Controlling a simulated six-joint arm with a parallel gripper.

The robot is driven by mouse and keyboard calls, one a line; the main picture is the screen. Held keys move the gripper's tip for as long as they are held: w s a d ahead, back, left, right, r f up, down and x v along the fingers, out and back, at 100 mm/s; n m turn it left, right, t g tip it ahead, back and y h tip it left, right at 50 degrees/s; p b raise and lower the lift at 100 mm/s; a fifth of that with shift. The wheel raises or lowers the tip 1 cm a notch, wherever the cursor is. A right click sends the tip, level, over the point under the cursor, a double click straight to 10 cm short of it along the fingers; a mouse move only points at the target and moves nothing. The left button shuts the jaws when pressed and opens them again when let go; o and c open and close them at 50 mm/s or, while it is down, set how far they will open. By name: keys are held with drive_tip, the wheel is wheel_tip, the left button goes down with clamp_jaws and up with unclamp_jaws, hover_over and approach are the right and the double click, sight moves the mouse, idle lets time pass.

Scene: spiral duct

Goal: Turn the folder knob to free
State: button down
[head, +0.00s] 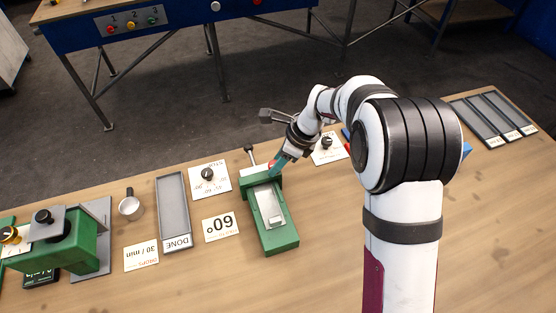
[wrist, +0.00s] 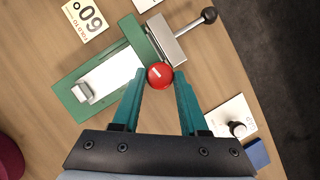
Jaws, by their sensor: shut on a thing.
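The green folder (head: 283,237) stands on the bench, with a pale metal plate (head: 268,207) on its bed. It also shows in the wrist view (wrist: 66,96). At its far end is a round red knob (wrist: 160,75) with a short white mark on top. My gripper (wrist: 160,77) has its two teal fingers on either side of the red knob and is shut on it. I cannot read which setting the white mark points to.
A lever with a black ball (wrist: 209,15) juts from the folder beside the knob. A card with a black dial (wrist: 238,129) and a blue block (wrist: 257,153) lie nearby. A "60°" card (head: 220,227) and a grey DONE tray (head: 173,200) are left of the folder.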

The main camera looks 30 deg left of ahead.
drive_tip(key=n+g, duration=0.1)
drive_tip(key=n, duration=0.3)
drive_tip(key=shift+w+h, duration=0.15)
drive_tip(key=shift+h, duration=0.25)
drive_tip(key=n, duration=0.2)
drive_tip(key=n+g+h, duration=0.1)
drive_tip(key=n, duration=0.1)
drive_tip(key=shift+w+a+g, duration=0.1)
drive_tip(key=shift+a+g, duration=0.05)
drive_tip(key=shift+g, duration=0.15)
drive_tip(key=n+g+h, duration=0.1)
drive_tip(key=n, duration=0.3)
drive_tip(key=shift+a, duration=0.15)
drive_tip(key=shift+w+n+h, duration=0.1)
drive_tip(key=shift+n+h, duration=0.7)
drive_tip(key=shift+n, duration=1.1)
drive_tip(key=shift+a+n, duration=0.1)
drive_tip(key=shift+n, duration=0.2)
drive_tip(key=shift+c, duration=2.2)
unclamp_jaws()
